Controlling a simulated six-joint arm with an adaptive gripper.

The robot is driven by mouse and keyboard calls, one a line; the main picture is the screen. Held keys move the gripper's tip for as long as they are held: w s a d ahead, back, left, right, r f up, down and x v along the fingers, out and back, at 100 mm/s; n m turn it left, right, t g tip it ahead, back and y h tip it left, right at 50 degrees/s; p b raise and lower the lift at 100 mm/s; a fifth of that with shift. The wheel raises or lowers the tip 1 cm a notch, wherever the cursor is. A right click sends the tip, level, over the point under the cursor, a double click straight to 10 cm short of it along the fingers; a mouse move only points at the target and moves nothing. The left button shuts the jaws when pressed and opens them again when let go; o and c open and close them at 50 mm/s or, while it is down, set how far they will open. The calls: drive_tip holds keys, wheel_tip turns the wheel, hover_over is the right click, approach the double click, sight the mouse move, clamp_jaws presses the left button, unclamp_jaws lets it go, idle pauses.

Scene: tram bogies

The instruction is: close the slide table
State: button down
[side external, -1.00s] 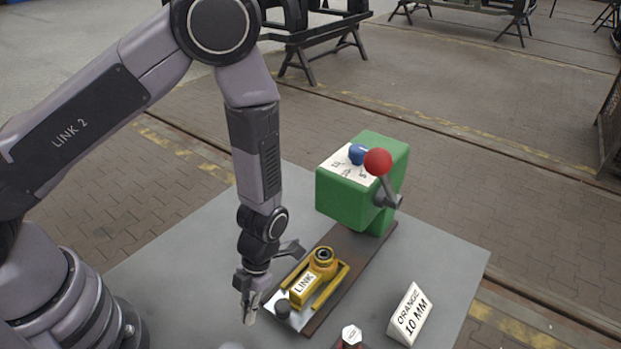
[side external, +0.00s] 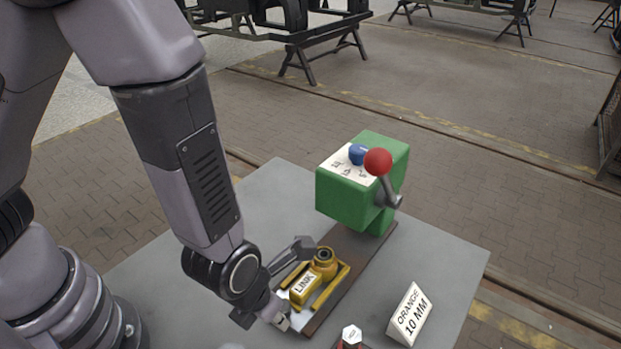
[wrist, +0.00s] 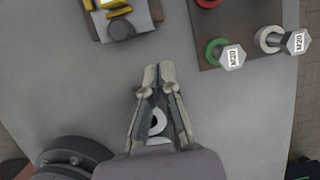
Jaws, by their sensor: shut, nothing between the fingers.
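The slide table (side external: 299,318) is a pale metal plate on a brown base rail (side external: 343,276). A yellow fixture (side external: 323,266) labelled LINK sits on it. The plate sits at the rail's near end, away from the green housing (side external: 345,196). Its dark round knob (wrist: 121,29) shows in the wrist view and is hidden behind my gripper in the side view. My gripper (wrist: 159,68) is shut and empty, pointing past the knob's right side with a gap between them. In the side view my gripper (side external: 283,322) is low at the plate's near end; contact cannot be told there.
The green housing carries a blue knob (side external: 357,154) and a red-ball lever (side external: 378,162). The wrist view shows a brown block with M20 bolts (wrist: 232,57) at the upper right. Bare grey tabletop (wrist: 225,115) lies between.

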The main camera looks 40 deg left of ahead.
sight(330, 288)
drive_tip(key=shift+t, duration=0.5)
drive_tip(key=x, duration=0.5)
drive_tip(key=a+x, duration=0.1)
drive_tip(key=x, duration=0.2)
drive_tip(key=shift+f, duration=0.3)
drive_tip(key=w, duration=0.3)
drive_tip(key=shift+w+d+f, duration=0.1)
drive_tip(key=shift+w+f, duration=0.1)
drive_tip(key=shift+f, duration=0.1)
drive_tip(key=shift+w, duration=0.5)
drive_tip(key=w, duration=0.7)
drive_tip(key=shift+s, duration=0.1)
